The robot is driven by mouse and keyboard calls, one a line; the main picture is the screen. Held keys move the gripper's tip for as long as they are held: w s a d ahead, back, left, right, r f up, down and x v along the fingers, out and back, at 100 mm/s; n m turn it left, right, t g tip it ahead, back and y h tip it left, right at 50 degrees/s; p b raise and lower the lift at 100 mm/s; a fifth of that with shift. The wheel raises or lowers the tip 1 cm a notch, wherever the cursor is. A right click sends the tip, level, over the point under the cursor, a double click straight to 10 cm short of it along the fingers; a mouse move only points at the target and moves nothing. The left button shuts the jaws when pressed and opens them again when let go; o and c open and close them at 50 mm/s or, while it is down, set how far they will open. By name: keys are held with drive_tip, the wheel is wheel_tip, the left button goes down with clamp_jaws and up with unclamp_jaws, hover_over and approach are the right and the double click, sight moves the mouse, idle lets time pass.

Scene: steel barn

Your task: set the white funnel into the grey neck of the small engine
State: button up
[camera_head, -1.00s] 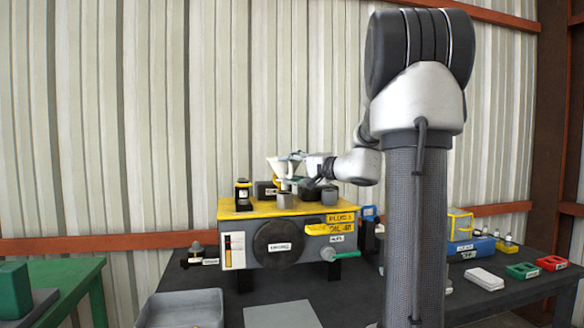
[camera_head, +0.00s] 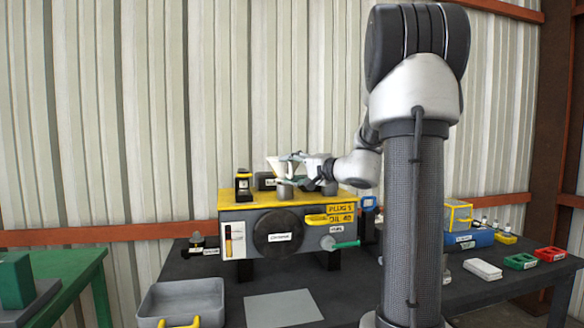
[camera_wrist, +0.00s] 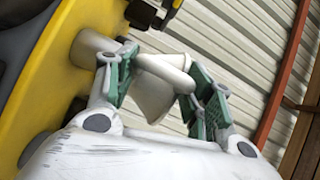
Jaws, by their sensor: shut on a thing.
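The small engine is a grey box with a yellow top (camera_head: 232,199) on the dark table. The grey neck (camera_head: 285,192) is a short cylinder standing on that top; it also shows in the wrist view (camera_wrist: 90,50). My gripper (camera_head: 293,163) is shut on the white funnel (camera_head: 275,166), which it holds above the neck. In the wrist view the funnel (camera_wrist: 152,98) sits between my green-padded fingers (camera_wrist: 168,80). The funnel looks tilted in the head view. Its lower end is hard to make out, and I cannot tell whether it touches the neck.
A black and yellow part (camera_head: 243,184) and a dark block (camera_head: 265,181) stand on the engine top. A grey tray (camera_head: 182,297) and a flat grey plate (camera_head: 283,308) lie in front. A blue box (camera_head: 470,240) and green and red trays (camera_head: 550,254) are at right.

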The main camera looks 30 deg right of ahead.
drive_tip(key=shift+f, duration=0.55)
drive_tip(key=o, duration=1.1)
drive_tip(key=shift+o, duration=0.2)
drive_tip(key=f+v, duration=0.1)
drive_tip(key=v, duration=1.1)
wheel_tip(320, 180, up, 6)
